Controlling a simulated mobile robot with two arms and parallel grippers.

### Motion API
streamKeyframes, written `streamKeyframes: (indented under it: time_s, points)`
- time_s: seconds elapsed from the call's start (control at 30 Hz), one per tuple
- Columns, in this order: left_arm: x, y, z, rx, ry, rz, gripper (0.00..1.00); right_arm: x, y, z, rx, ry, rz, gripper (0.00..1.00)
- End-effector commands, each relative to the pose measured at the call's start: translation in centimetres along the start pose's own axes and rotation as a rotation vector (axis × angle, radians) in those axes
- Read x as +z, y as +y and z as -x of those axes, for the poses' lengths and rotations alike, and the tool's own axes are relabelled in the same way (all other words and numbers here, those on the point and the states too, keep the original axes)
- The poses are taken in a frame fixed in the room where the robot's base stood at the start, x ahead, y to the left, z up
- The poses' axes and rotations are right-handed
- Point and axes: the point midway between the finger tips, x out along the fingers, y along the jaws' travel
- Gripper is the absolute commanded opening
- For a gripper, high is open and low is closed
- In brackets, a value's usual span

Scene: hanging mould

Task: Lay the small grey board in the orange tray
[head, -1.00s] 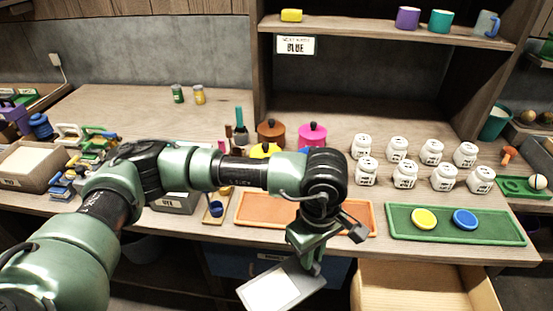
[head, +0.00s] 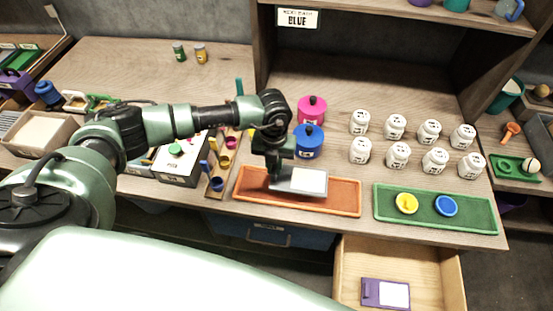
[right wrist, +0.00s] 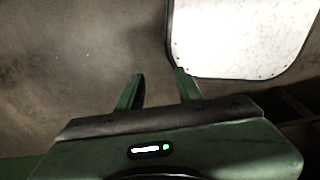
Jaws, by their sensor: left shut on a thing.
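The small grey board (head: 302,181), with a pale panel on its face, is held over the middle of the orange tray (head: 338,199) in the head view. My left gripper (head: 274,174) is shut on the board's left end. I cannot tell whether the board touches the tray floor. The tray lies along the front of the table, and the board and its shadow hide part of it. My right gripper (right wrist: 160,88) shows only in the right wrist view, with its two green fingers apart and nothing between them.
A green tray (head: 470,215) with a yellow and a blue disc lies right of the orange tray. Pink and blue pots (head: 309,142) and several white jars stand behind. Below, an open drawer (head: 349,268) holds a purple-framed board (head: 385,293).

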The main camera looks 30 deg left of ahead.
Motion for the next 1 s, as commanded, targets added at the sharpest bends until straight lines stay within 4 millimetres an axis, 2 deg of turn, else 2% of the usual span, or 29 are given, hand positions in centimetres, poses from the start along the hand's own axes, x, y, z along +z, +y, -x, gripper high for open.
streamKeyframes:
  time_s: [0.2,0.53,1.0]
  points:
    - [0.0,0.0,-1.6,0.001,0.001,-0.003,0.0,0.6,-0.7,-1.2,-0.008,-0.007,-0.002,0.36]
    - [-0.1,-0.1,-4.6,0.0,0.0,-0.006,0.0,0.6,-0.6,-3.4,-0.006,-0.005,-0.002,0.36]
    - [0.0,-0.1,-4.9,0.0,0.0,-0.007,0.0,0.5,0.1,-3.7,0.002,-0.003,-0.001,0.36]
